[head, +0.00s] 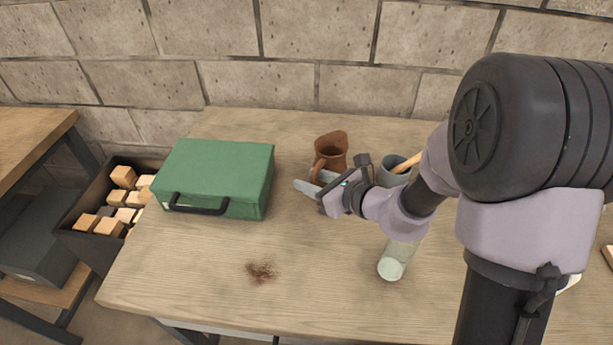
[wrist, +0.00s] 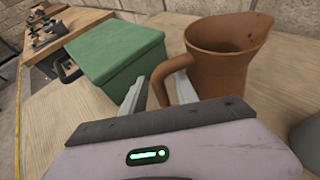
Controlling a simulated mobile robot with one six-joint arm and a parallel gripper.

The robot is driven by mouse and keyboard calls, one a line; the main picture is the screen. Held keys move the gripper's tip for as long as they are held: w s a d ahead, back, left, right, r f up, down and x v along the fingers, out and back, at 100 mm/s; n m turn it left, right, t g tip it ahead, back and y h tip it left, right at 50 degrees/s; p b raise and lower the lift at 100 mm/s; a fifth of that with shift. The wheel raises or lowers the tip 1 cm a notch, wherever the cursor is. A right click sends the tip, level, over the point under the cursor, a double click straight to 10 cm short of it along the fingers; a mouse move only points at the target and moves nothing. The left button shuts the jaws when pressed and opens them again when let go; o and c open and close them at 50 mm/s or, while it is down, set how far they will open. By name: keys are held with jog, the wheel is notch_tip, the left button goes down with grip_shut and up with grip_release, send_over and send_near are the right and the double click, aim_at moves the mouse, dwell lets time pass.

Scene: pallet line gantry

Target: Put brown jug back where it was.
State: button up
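The brown jug (head: 331,146) stands upright near the back middle of the table, with its handle toward my gripper. It fills the upper right of the wrist view (wrist: 222,62). My gripper (head: 313,182) is just in front of the jug, its fingers spread apart. In the wrist view the fingertips (wrist: 160,78) are at the jug's handle (wrist: 184,88). The right finger overlaps the handle there. No grip on the handle shows.
A green case (head: 217,175) stands left of the jug. A grey cup (head: 392,176) with a wooden handle in it is to the right, partly behind my arm. A clear glass (head: 394,262) is nearer the front. A brown patch (head: 261,272) marks the otherwise clear front left.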

jog(key=p+v, duration=0.3)
jog(key=v, duration=0.8)
jog(key=s+a+r+n+g+h, duration=0.1)
jog(key=s+a+r+n+g, duration=0.2)
jog(key=s+n, duration=0.4)
jog(key=s+a+r+n+g, duration=0.1)
jog(key=s+r+n+g, duration=0.25)
jog(key=s+n, duration=0.35)
jog(key=s+d+r+n+t+h, duration=0.3)
jog(key=s+d+r+n+h, duration=0.1)
jog(key=d+n+h, duration=0.3)
jog(key=d, duration=0.2)
jog(key=shift+s+d+r+n, duration=0.2)
jog(key=shift+d+r+n, duration=0.1)
jog(key=shift+n, duration=0.1)
